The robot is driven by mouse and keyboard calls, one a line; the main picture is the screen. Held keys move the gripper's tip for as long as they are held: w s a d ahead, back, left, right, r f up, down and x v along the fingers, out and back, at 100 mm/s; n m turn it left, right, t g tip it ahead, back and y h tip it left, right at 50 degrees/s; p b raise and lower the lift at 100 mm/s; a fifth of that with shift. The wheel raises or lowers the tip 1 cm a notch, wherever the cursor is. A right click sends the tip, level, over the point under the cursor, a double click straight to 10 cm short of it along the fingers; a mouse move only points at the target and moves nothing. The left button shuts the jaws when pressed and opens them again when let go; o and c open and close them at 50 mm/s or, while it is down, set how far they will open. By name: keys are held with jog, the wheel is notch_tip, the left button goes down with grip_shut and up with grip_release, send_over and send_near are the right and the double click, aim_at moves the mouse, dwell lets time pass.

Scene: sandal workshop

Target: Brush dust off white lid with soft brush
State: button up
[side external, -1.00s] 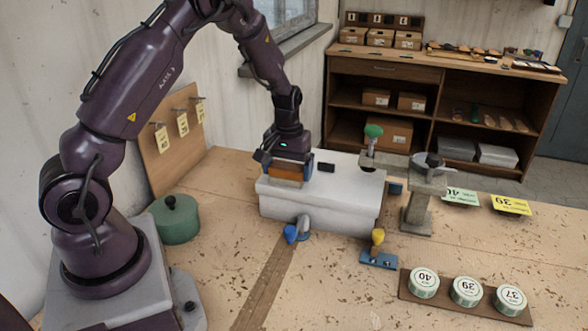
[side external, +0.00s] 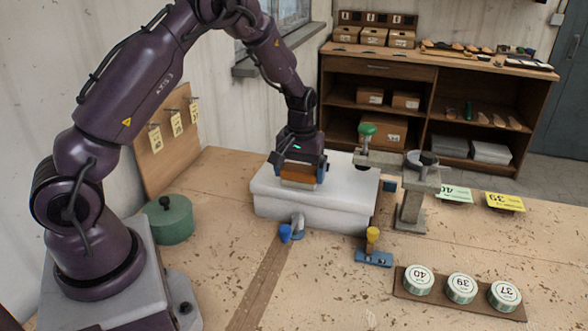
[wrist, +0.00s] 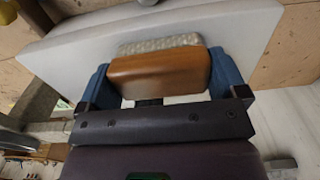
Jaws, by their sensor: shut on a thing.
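The white lid (side external: 341,180) tops a pale box on the bench, in the middle of the side view. It also fills much of the wrist view (wrist: 70,53). My gripper (side external: 299,172) is over the left part of the lid, pointing down. Its blue fingers are shut on the brush's orange-brown wooden block (wrist: 160,72). The brush's pale bristles (side external: 298,184) are at the lid's top surface and look to be touching it. I cannot make out dust on the lid.
A post stand with a green knob (side external: 367,129) stands close at the lid's right. A blue knob (side external: 285,233) and a yellow-knobbed blue block (side external: 373,240) are in front. A green pot (side external: 168,220) stands left. Round numbered tins (side external: 461,288) sit front right.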

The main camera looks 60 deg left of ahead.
aim_at(318, 188)
jog(key=shift+w+d, duration=0.1)
jog(key=shift+w+d, duration=1.45)
jog(key=shift+d, duration=0.05)
jog(key=shift+f, duration=0.1)
notch_tip(318, 188, up, 8)
dwell(0.8)
